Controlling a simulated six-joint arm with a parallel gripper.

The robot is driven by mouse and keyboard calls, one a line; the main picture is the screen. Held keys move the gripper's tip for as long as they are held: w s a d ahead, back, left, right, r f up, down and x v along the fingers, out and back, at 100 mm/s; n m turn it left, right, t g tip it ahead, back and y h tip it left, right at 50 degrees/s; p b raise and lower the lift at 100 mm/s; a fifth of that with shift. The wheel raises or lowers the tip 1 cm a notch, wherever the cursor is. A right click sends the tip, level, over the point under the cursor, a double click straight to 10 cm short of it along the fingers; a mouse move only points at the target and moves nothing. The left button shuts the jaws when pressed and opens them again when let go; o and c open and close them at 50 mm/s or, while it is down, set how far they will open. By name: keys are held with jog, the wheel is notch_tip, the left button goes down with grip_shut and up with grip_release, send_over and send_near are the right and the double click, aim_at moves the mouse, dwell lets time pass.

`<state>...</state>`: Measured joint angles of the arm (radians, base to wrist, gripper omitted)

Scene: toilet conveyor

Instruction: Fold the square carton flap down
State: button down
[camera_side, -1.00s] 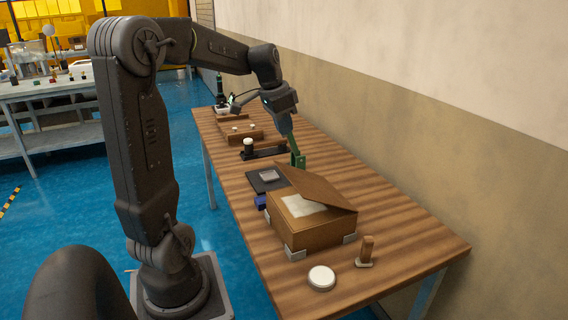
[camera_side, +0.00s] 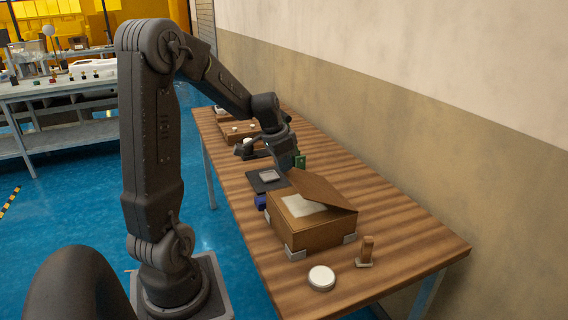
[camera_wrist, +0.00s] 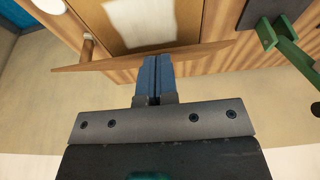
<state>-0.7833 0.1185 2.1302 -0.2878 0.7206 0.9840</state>
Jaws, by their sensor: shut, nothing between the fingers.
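The square carton (camera_side: 318,232) is a brown box on the wooden table. Its flap (camera_side: 322,190) is hinged up at a slant, leaving a gap that shows white inside (camera_side: 300,206). In the wrist view the flap (camera_wrist: 100,65) appears nearly edge-on as a thin brown strip, with the white inside (camera_wrist: 150,22) beyond it. My gripper (camera_wrist: 154,60) is shut and empty, its blue fingers overlapping the flap's edge in that view. Whether they touch it I cannot tell. In the side view my gripper is low behind the flap, and its fingertips are hidden.
A white disc (camera_side: 321,278) and a wooden peg (camera_side: 367,249) are in front.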

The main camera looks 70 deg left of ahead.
jog(key=s+f, duration=0.1)
jog(key=f, duration=0.2)
jog(key=s+f, duration=0.1)
jog(key=f, duration=0.2)
jog(key=s+f, duration=0.2)
jog(key=f, duration=0.1)
jog(key=shift+s, duration=0.1)
jog(key=shift+f, duration=0.75)
jog(key=shift+r, duration=0.1)
